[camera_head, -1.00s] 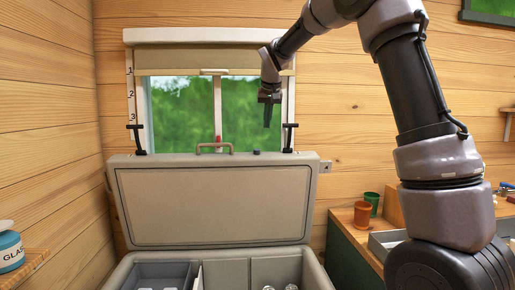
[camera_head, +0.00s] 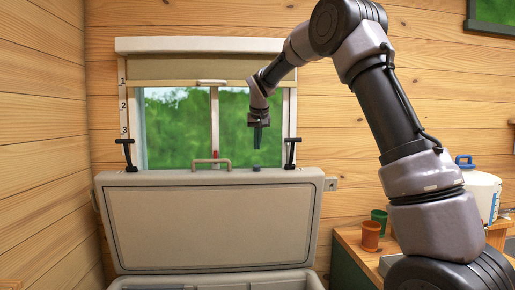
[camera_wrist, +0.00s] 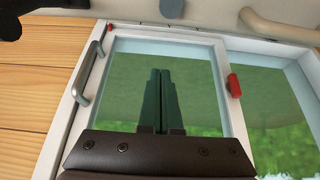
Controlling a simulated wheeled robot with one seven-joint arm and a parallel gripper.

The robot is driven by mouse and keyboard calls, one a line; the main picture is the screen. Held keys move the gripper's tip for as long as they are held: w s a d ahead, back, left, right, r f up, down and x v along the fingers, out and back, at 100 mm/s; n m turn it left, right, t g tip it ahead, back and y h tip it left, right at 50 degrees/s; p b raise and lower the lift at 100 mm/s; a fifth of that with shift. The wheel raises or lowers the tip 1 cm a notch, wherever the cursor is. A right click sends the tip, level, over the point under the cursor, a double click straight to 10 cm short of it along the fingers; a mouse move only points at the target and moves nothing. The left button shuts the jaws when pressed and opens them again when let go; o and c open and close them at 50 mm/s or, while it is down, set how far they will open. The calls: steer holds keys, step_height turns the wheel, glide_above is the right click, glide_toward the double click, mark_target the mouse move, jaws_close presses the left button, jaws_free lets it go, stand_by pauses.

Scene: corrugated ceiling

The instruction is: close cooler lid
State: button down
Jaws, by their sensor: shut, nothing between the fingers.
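The cooler's grey lid (camera_head: 210,227) stands open and upright, its inner face toward me. It has a brown-grey handle (camera_head: 211,163) on its top edge and two black latches at the left (camera_head: 128,153) and right (camera_head: 291,152). The cooler body (camera_head: 215,281) shows only as a strip at the bottom. My gripper (camera_head: 257,143) is above the lid's top edge, right of the handle, in front of the window, touching nothing that I can see. In the wrist view my gripper's fingers (camera_wrist: 159,75) are together and empty; part of the lid handle (camera_wrist: 280,26) shows at the top right.
The window (camera_head: 180,125) with a rolled blind is behind the lid. At right, a counter holds an orange cup (camera_head: 371,236), a green cup (camera_head: 379,218) and a white jug (camera_head: 482,192). A wooden wall is close on the left.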

steer(key=f, duration=0.7)
steer(key=shift+w+f, duration=0.15)
steer(key=shift+w, duration=0.2)
steer(key=shift+s+f, duration=0.15)
steer(key=shift+s, duration=0.25)
